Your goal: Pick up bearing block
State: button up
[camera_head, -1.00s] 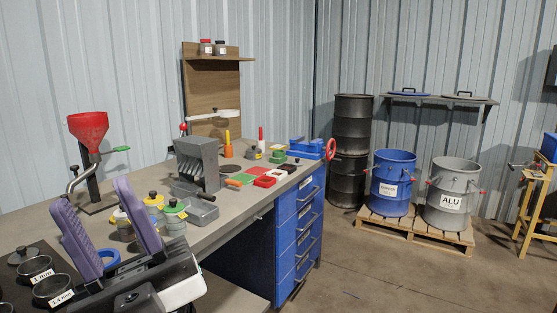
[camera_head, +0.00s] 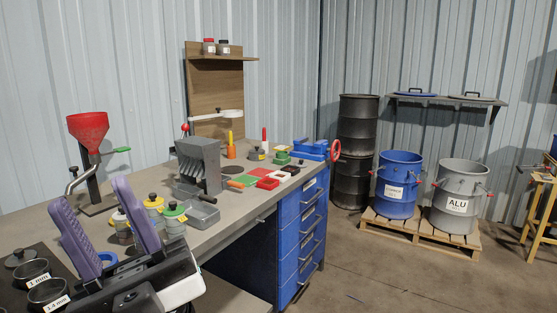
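My gripper (camera_head: 90,192) is in the lower left, with two purple ribbed fingers spread apart and nothing between them. It is in front of the near part of the grey workbench (camera_head: 225,212). No part is clearly recognisable as the bearing block. A small green block-like part (camera_head: 281,158) sits towards the far end of the bench, left of a blue vise (camera_head: 309,149); it may be the block, but it is too small to tell. My gripper is well apart from it.
A red funnel (camera_head: 88,128) on a stand is at left. Lidded jars (camera_head: 174,220) and labelled dark cups (camera_head: 46,294) are near my gripper. Blue drawers (camera_head: 300,235) are under the bench; open floor lies right.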

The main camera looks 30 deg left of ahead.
aim_at(282, 158)
jog(key=i+u, duration=0.25)
jog(key=i, duration=0.3)
jog(key=i+l+u, duration=0.2)
jog(key=i, duration=0.3)
jog(key=j, duration=0.1)
